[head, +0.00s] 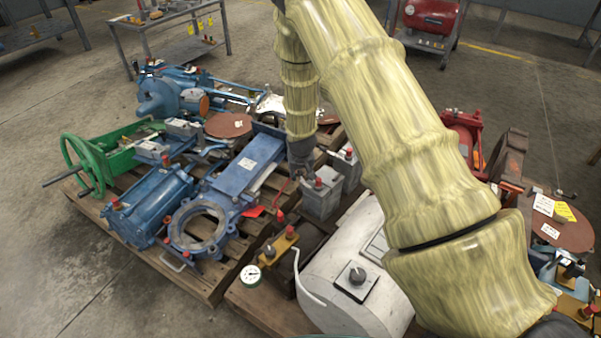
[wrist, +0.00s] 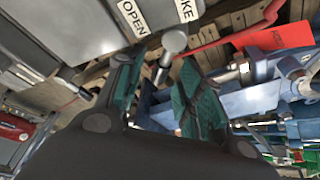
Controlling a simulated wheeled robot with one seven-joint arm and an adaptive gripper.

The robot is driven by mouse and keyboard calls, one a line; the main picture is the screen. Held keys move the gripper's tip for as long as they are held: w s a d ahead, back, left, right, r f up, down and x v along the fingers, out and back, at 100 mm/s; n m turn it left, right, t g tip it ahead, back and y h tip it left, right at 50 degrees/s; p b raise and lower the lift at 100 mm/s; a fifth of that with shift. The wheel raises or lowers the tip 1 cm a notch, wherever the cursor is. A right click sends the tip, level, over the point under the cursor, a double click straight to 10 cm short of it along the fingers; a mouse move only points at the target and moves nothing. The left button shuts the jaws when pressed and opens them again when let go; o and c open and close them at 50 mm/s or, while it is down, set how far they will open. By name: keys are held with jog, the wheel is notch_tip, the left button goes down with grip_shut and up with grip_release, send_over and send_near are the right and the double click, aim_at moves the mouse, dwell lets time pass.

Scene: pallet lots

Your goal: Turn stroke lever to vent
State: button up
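The stroke lever (wrist: 174,41) shows in the wrist view as a grey rounded knob on a short metal stem. It stands beside a grey box (wrist: 90,25) with an "OPEN" label (wrist: 132,18) and a second label (wrist: 187,9) cut off to "KE". No vent mark is readable. My gripper (wrist: 160,67) is open, with its dark, green-padded fingers on either side of the lever's stem; I cannot tell if they touch it. In the head view my gripper (head: 301,162) points down just behind a grey box (head: 322,201) with a red knob; its fingers are hard to make out.
A blue valve (head: 245,172) with a red tag (head: 254,211) lies left of my gripper on a wooden pallet (head: 205,282). A white tank (head: 340,275) stands in front, with a gauge (head: 250,275) beside it. A green handwheel (head: 82,165) is far left. Bare floor lies left.

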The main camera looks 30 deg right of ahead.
grip_shut()
jog(key=shift+a+r+n+p, duration=0.15)
jog(key=shift+n+p, duration=0.15)
jog(key=shift+p, duration=0.55)
jog(key=shift+s+a+n+y+p, duration=0.1)
jog(key=shift+a+n+y+p, duration=0.35)
jog(key=shift+n+p, duration=0.7)
jog(key=shift+w+a+n+y+p, duration=0.1)
jog(key=shift+a+n+y+p, duration=0.2)
jog(key=shift+n+y+p, duration=0.6)
jog(key=shift+s+a+n+y+p, duration=0.1)
jog(key=shift+a+n+y+p, duration=0.2)
jog(key=shift+n+p, duration=1.05)
jog(key=shift+a+n, duration=0.1)
jog(key=shift+n, duration=0.2)
